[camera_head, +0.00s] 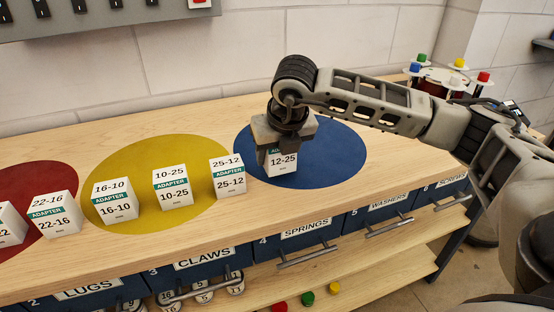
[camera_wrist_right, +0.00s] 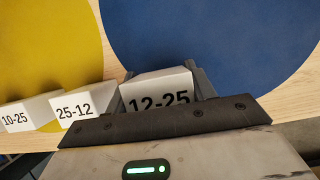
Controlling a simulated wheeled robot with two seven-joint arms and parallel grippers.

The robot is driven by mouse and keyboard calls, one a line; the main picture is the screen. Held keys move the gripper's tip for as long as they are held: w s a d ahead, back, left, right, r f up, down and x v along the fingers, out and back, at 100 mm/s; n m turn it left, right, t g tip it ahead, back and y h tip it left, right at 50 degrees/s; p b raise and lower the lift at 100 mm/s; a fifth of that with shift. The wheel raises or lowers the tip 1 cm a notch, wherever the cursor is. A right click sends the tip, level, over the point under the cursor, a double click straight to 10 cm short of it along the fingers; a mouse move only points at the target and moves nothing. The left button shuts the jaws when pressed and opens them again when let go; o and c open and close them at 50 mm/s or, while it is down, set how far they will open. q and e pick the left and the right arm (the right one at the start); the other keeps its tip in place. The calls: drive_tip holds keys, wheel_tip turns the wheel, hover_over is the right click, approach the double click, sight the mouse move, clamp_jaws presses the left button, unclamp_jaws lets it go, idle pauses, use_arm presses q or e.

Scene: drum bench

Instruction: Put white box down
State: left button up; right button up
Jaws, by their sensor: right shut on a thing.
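The white box (camera_head: 282,162) is marked 12-25 and is upright over the left part of the blue circle (camera_head: 338,164). My right gripper (camera_head: 284,146) is shut on it from above. In the right wrist view the box (camera_wrist_right: 158,90) sits between the two fingers, its 12-25 label facing the palm. The box's bottom looks at or very near the bench surface; I cannot tell whether it touches. The left gripper is not in view.
Several similar white boxes stand in a row to the left; the closest is 25-12 (camera_head: 229,177), beside the held box. A yellow circle (camera_head: 150,215) and a red circle (camera_head: 40,180) lie left. Blue drawers (camera_head: 300,232) are below. The right of the blue circle is clear.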

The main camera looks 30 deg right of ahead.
wheel_tip(320, 180, down, 2)
drive_tip(key=shift+a, duration=0.1)
drive_tip(key=shift+f, duration=0.1)
drive_tip(key=shift+f, duration=0.15)
drive_tip(key=o, duration=1)
drive_tip(key=shift+o, duration=0.2)
drive_tip(key=shift+s+r, duration=0.1)
drive_tip(key=shift+r, duration=0.25)
drive_tip(key=v, duration=1.1)
drive_tip(key=shift+r, duration=0.35)
